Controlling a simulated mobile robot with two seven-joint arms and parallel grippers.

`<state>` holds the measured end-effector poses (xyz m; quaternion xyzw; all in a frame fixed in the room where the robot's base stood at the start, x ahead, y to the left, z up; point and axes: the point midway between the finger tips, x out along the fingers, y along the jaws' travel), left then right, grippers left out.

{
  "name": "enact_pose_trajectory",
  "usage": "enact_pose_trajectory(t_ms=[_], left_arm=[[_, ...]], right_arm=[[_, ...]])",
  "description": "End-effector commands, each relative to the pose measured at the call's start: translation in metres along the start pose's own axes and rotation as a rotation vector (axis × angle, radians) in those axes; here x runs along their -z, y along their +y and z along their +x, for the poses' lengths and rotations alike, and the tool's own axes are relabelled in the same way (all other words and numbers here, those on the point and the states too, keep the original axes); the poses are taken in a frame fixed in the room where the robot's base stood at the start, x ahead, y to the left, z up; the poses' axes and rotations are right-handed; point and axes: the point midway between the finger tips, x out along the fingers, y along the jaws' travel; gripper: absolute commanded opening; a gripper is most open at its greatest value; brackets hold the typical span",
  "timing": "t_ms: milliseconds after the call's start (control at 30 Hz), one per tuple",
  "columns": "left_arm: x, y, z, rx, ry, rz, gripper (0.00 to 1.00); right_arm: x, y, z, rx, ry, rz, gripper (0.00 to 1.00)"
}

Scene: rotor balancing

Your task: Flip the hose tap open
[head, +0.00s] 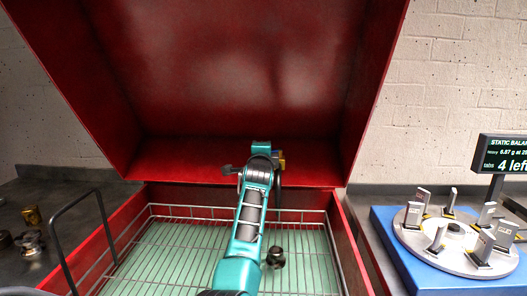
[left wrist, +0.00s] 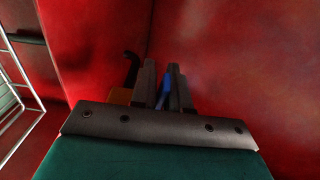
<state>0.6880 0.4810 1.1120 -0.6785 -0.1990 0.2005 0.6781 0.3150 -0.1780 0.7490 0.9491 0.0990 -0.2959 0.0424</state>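My left gripper (left wrist: 166,85) is at the red back wall of the open washer. In the left wrist view its two dark fingers stand close together with a narrow gap. A blue piece, which looks like the tap's lever (left wrist: 165,88), shows between them; whether both fingers touch it is unclear. A brass-coloured part (left wrist: 120,96) and a black hooked piece (left wrist: 131,68) show just left of the fingers. In the head view my left wrist hides most of the tap; a yellowish part (head: 281,160) shows beside it. My right gripper is not in view.
The red washer's lid (head: 240,60) stands open above my arm. A wire basket (head: 165,245) below holds a dark metal part (head: 276,258). On the right a blue stand (head: 400,262) carries a round plate with several upright blocks. Metal parts (head: 30,240) lie on the left bench.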

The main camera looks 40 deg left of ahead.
Motion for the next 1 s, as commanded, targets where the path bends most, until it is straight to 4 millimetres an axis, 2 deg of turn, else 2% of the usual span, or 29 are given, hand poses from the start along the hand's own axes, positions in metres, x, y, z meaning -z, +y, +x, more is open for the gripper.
enact_pose_trajectory(t_ms=[33,167,433,567,767,1000], left_arm=[[0.000,0.000,0.000,0.000,0.000,0.001,0.21],[0.000,0.000,0.000,0.001,0.000,0.001,0.32],[0.000,-0.001,-0.001,0.002,0.001,0.001,0.32],[0.001,-0.001,-0.008,0.004,0.001,0.002,0.32],[0.001,0.000,-0.034,0.003,0.002,0.003,0.32],[0.000,0.000,-0.073,0.001,0.001,0.002,0.32]], right_arm=[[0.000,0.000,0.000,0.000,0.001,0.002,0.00],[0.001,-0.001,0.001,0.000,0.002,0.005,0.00],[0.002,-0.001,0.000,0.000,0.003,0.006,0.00],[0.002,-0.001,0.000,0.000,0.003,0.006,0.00],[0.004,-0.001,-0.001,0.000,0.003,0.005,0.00],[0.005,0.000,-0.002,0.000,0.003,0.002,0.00]])
